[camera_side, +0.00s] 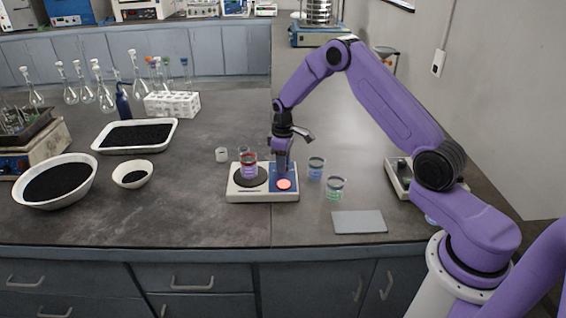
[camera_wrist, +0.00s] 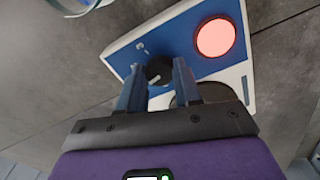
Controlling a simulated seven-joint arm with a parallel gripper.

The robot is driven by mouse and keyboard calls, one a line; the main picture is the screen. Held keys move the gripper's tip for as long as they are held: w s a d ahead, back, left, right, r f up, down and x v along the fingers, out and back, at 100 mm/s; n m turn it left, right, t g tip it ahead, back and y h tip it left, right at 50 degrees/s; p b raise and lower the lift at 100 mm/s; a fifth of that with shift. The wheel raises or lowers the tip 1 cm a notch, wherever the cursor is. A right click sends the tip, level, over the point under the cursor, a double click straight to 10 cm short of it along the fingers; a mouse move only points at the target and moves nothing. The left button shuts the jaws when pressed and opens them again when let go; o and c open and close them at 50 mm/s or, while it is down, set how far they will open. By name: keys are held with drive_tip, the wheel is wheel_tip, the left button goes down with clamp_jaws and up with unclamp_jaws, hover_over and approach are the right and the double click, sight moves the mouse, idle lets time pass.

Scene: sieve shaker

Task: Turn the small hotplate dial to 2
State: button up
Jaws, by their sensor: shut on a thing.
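The small hotplate (camera_side: 236,192) is a white unit with a blue panel on the worktop in the side view. It shows tilted in the wrist view (camera_wrist: 174,38). Its dial (camera_wrist: 160,70) is a small dark knob with a light pointer mark. My gripper (camera_wrist: 158,68) points down over the panel and is shut on the dial, one finger on each side. In the side view my gripper (camera_side: 282,168) hides the dial. Any numbers around the dial are too small or covered to read.
Two small beakers (camera_side: 316,168) (camera_side: 335,189) and a grey slab (camera_side: 359,222) are to the right. A white cup (camera_side: 221,155) stands behind left.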

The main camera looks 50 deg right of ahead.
drive_tip(key=m, duration=0.7)
idle(0.6)
drive_tip(key=o, duration=1)
drive_tip(key=shift+o, duration=0.2)
wheel_tip(320, 180, up, 18)
drive_tip(key=shift+f, duration=0.25)
